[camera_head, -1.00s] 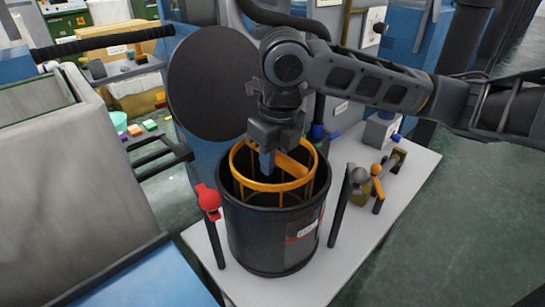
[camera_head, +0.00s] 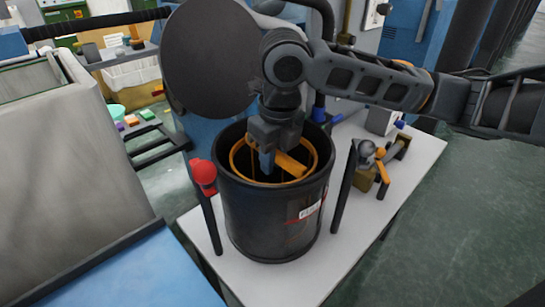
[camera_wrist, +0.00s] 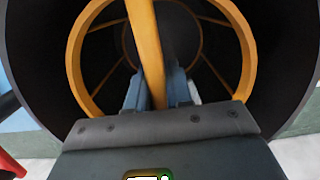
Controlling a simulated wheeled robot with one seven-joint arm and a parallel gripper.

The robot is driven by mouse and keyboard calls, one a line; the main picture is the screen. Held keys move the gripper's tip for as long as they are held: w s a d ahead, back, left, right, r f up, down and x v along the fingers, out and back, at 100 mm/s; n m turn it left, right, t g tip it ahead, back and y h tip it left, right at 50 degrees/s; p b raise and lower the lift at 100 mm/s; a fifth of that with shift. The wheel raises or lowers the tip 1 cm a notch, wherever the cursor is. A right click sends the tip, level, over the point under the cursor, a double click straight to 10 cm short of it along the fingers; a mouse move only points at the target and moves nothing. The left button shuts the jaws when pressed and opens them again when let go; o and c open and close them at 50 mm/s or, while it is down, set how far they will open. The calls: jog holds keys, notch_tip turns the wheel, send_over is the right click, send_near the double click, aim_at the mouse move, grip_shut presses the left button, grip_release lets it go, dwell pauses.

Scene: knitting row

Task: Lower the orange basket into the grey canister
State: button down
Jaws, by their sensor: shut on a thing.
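The orange basket (camera_head: 314,152) is a ring frame with a crossbar handle, and its top ring sits a little below the rim of the grey canister (camera_head: 272,222). The canister is dark, open-topped and upright on a light table. My gripper (camera_head: 268,170) points down into the canister mouth and is shut on the basket's handle. In the wrist view the handle (camera_wrist: 146,45) runs between the fingers (camera_wrist: 158,88), with the ring around them and the dark canister wall (camera_wrist: 283,50) outside it. The basket's bottom is hidden in the head view, so I cannot tell whether it touches the canister floor.
A dark post with a red knob (camera_head: 203,174) stands close left of the canister, and another dark post (camera_head: 343,186) stands close right. A round dark lid-like disc (camera_head: 208,55) is behind. Valve-like parts (camera_head: 380,160) lie on the light table (camera_head: 400,185) at right.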

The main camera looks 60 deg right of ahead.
jog(key=c, duration=0.9)
grip_release()
jog(key=shift+c, duration=0.2)
jog(key=shift+o, duration=0.4)
jog(key=o, duration=0.5)
jog(key=shift+r, duration=0.1)
jog(key=shift+r+p, duration=3.3)
jog(key=shift+r, duration=1.15)
jog(key=shift+s+a, duration=0.1)
